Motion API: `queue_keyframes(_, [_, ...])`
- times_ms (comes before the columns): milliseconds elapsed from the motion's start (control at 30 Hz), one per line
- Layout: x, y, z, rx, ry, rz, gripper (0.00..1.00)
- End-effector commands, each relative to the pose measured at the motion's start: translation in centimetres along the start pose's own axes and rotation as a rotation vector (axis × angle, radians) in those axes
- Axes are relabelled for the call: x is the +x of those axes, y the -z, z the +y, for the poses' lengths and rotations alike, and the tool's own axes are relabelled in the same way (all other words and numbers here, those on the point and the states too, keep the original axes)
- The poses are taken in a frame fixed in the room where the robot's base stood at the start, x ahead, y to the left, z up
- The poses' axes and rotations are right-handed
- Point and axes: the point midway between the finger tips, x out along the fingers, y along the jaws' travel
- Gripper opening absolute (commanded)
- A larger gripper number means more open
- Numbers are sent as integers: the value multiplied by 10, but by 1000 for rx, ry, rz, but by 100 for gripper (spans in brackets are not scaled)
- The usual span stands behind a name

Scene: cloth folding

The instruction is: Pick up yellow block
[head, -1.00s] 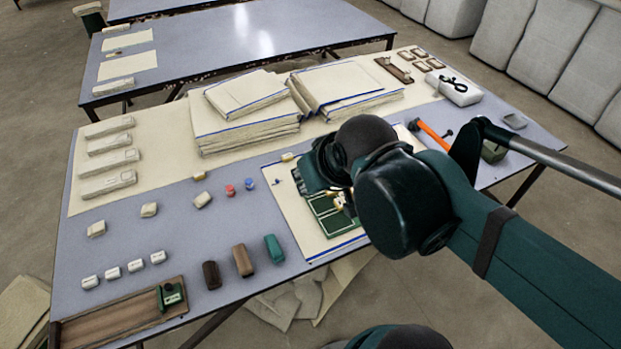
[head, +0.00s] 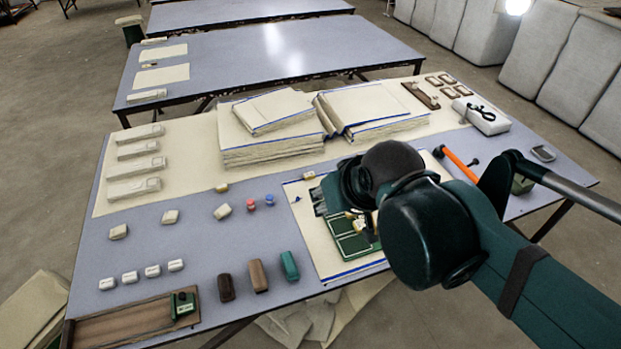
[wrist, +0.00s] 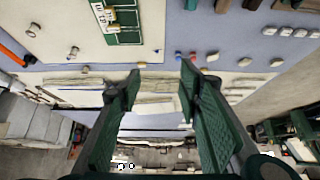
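A small pale yellow block (head: 308,175) lies at the far left corner of the cream, blue-edged mat (head: 330,252). In the wrist view a small yellow block (wrist: 142,64) shows near the mat's edge, beyond the gap between my fingertips. Small yellowish pieces (head: 357,224) sit on a green board (head: 352,243) on the mat. Another small yellowish block (head: 221,187) lies farther left. My gripper (wrist: 161,73) is open and empty, its fingers well apart. In the head view my dark wrist hides part of the mat and board.
Blue and red caps (head: 269,200) lie left of the mat. Brown and green blocks (head: 289,265) stand near the front edge, by a wooden tray (head: 120,325). Folded cloth stacks (head: 270,150) lie behind. An orange-handled hammer (head: 458,162) lies to the right.

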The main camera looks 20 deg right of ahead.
Motion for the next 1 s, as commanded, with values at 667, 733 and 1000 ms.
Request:
queue_keyframes(667, [29, 73, 9, 253, -25, -101, 35])
queue_keyframes(733, [34, 81, 11, 284, -30, -113, 35])
queue_keyframes(1000, [57, 112, 17, 403, -50, -159, 35])
